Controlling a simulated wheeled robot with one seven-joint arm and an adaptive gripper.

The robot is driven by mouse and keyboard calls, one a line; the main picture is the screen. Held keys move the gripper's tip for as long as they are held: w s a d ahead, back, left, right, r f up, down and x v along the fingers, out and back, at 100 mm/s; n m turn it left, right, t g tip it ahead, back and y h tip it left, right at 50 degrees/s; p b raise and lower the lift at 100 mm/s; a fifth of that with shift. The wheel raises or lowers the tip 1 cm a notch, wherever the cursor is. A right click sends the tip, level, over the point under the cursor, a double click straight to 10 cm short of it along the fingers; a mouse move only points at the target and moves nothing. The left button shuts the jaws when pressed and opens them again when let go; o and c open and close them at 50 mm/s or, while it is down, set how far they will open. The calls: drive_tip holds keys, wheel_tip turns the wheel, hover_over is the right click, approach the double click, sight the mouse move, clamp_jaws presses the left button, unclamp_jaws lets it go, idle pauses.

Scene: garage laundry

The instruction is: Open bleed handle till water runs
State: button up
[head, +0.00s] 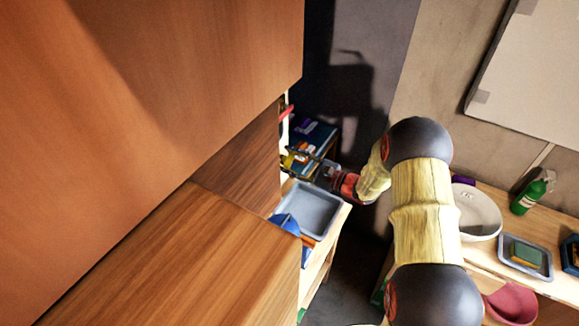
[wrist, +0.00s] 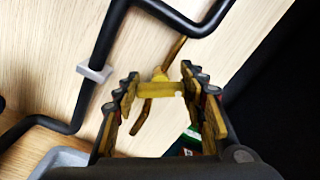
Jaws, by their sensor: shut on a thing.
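The yellow bleed handle (wrist: 160,89) shows in the wrist view between the fingers of my gripper (wrist: 160,95), in front of a pale wood panel. My gripper is shut on it, with yellow finger pads on both sides. A thin brownish-yellow bar (wrist: 147,113) runs at a slant behind the handle; whether it is joined to it I cannot tell. In the head view my gripper (head: 304,160) reaches behind the wooden cabinet edge, and a small yellow part (head: 287,161) shows at its tips. No running water is visible.
A black pipe (wrist: 88,100) with a grey clip (wrist: 95,72) runs close to my gripper. A grey tray (head: 312,211) lies below it. The wooden cabinet (head: 150,90) blocks the left. A white bowl (head: 477,212) and green bottle (head: 531,192) stand on the right bench.

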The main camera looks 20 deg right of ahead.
drive_tip(key=shift+f+n+b, duration=0.15)
drive_tip(key=shift+n+b, duration=1.55)
drive_tip(key=shift+b, duration=0.1)
drive_tip(key=shift+s+n, duration=0.1)
drive_tip(key=shift+n, duration=0.2)
drive_tip(key=o, duration=1.1)
drive_tip(key=shift+o, duration=0.5)
drive_tip(key=v, duration=1.2)
drive_tip(key=shift+c, duration=0.3)
